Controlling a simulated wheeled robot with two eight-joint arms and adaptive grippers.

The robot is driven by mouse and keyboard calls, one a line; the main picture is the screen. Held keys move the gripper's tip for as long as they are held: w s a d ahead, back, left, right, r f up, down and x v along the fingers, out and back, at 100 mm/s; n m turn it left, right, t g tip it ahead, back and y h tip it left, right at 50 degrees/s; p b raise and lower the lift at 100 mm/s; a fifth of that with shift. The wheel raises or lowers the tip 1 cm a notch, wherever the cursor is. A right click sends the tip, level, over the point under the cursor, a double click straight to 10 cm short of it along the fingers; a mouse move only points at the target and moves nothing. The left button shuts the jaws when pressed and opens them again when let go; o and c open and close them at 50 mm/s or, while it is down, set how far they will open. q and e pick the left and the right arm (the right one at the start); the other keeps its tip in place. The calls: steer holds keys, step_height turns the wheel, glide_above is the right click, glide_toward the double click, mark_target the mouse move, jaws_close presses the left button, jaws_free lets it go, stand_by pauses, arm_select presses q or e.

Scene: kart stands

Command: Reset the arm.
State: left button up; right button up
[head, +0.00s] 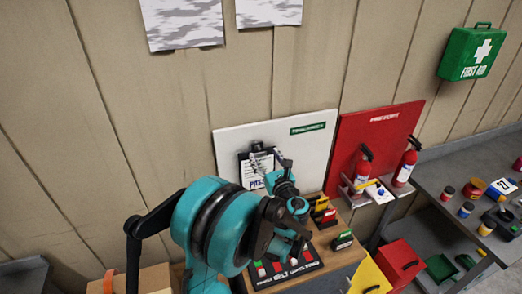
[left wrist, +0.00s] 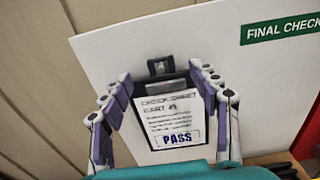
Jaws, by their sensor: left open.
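My left arm reaches in from the bottom of the head view. Its gripper (head: 269,156) is open in front of a dark clipboard (head: 244,175). In the left wrist view the two fingers of the left gripper (left wrist: 160,76) stand apart, one on each side of the clipboard (left wrist: 163,85). The clipboard is upright against the white final check board (head: 226,142). Its sheet reads "check sheet" and carries a blue "PASS" mark. I cannot tell whether the fingers touch the clipboard. My right gripper is not in view.
A wooden bench (head: 340,262) with a labelled tray (head: 287,270) lies below the board. A red panel (head: 383,130) with two fire extinguishers (head: 362,168) stands to the right. A grey shelf (head: 440,180) beyond holds several small items. A green first aid box (head: 472,53) hangs on the wall.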

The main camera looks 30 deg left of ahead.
arm_select(q)
steer(key=v, duration=0.7)
steer(key=s+d+f+n+g+h+b, duration=0.1)
steer(key=s+f+n+g+h+b, duration=0.15)
steer(key=s+f+n+b, duration=0.4)
steer(key=s+f+n+g+h+b, duration=0.1)
steer(key=s+f+n+h+b, duration=0.3)
steer(key=f+n, duration=0.4)
steer(key=s+d+f+n+g+h+b, duration=0.1)
steer(key=s+d+f+n+h+b, duration=0.6)
steer(key=s+d+f+n+b, duration=0.3)
step_height(320, 180, down, 3)
steer(key=shift+s+d+r+n, duration=0.1)
steer(key=shift+s+d+n, duration=0.3)
steer(key=shift+d+n, duration=0.45)
